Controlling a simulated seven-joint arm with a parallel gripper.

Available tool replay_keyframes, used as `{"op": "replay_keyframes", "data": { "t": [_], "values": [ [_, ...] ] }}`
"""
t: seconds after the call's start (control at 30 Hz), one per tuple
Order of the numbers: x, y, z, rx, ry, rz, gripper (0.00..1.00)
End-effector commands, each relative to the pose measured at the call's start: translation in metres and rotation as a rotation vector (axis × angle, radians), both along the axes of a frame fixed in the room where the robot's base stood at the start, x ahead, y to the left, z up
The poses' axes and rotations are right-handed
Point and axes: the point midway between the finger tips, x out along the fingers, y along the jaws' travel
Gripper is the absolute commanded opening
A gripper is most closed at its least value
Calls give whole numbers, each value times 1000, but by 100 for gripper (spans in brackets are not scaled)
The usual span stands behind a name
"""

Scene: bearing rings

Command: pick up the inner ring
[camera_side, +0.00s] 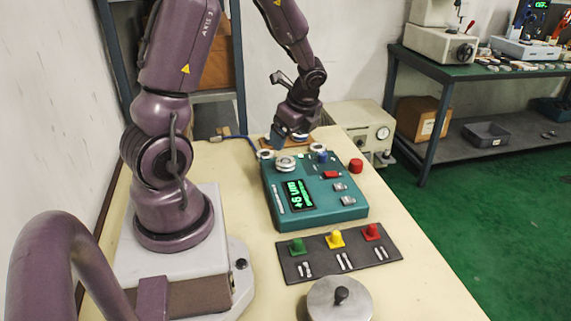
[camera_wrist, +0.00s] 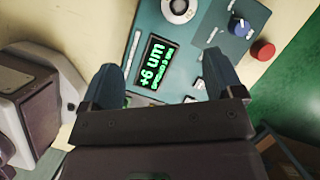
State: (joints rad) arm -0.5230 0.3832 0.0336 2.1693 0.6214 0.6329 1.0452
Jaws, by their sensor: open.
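A pale ring-shaped part (camera_side: 285,163) with a dark centre sits on the rear left of the teal gauge box (camera_side: 320,212). It also shows at the top edge of the wrist view (camera_wrist: 178,8), cut off by the frame. A smaller pale round part (camera_side: 265,154) lies at the box's back left corner. I cannot tell which of these is the inner ring. My gripper (camera_side: 279,140) is above the back of the bench, behind the box.
A brown board (camera_side: 316,143) lies behind the box, partly hidden by my gripper. A dark mat (camera_side: 300,270) with coloured blocks and a metal disc (camera_side: 340,303) are in front.

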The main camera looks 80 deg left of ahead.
Motion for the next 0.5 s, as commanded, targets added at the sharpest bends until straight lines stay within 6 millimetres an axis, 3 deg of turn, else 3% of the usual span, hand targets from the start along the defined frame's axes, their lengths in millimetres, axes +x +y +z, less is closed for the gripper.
{"op": "replay_keyframes", "data": {
  "t": [0.1, 0.27, 0.5],
  "values": [
    [12, 9, 5, 15, 28, -206, 87],
    [15, 10, 2, 8, 57, -325, 87],
    [10, 24, -35, 4, 66, -334, 87]
  ]
}}
